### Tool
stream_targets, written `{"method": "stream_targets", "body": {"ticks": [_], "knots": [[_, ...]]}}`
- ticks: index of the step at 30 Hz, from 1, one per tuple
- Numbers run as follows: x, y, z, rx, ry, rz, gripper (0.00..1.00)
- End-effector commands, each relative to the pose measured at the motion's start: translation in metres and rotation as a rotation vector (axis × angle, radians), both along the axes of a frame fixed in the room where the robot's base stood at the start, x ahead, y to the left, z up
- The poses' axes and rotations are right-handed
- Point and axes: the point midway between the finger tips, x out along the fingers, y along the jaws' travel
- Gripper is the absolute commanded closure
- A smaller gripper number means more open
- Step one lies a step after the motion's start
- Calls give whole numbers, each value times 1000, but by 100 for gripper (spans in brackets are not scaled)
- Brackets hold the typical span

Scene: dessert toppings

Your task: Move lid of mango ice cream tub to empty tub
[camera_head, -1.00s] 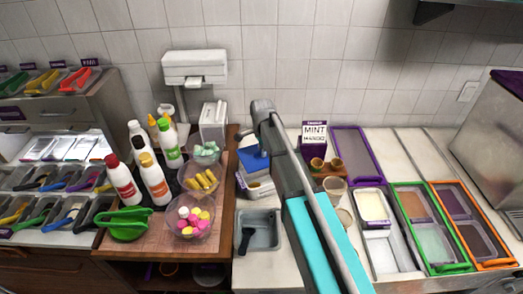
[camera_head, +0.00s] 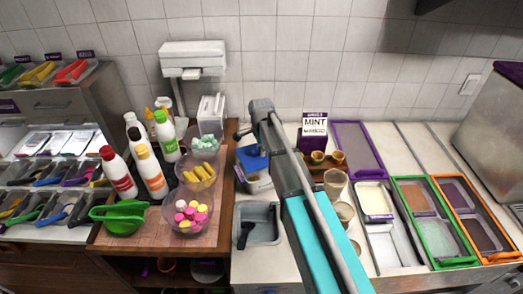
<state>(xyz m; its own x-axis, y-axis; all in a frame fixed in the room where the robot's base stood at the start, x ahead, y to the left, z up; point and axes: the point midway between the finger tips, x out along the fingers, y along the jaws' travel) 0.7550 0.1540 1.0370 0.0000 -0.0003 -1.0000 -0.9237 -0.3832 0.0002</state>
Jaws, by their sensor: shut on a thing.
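A long, clear purple-framed panel (camera_head: 357,148), which looks like a lid, lies at the back of the counter. In front of it, a purple-rimmed holder has a pale cream-filled tub (camera_head: 376,202) and a tub that looks empty (camera_head: 391,244). To the right are a green-framed holder (camera_head: 447,262) with brown and mint-green contents and an orange-framed holder (camera_head: 498,256) with dark contents. I cannot tell which tub is mango.
A grey bin (camera_head: 276,210) with a black utensil stands left of my arm. A mint sign (camera_head: 314,123) and small cups stand behind, with a cup (camera_head: 335,183) at the right. Sauce bottles (camera_head: 117,174) and topping bowls crowd the wooden table (camera_head: 150,228). The counter's back right is clear.

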Motion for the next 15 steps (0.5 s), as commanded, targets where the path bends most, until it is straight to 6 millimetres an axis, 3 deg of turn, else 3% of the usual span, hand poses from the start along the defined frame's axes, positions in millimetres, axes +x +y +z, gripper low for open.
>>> {"method": "stream_targets", "body": {"ticks": [15], "knots": [[0, 1, -32, 0, 0, 1, 100]]}}
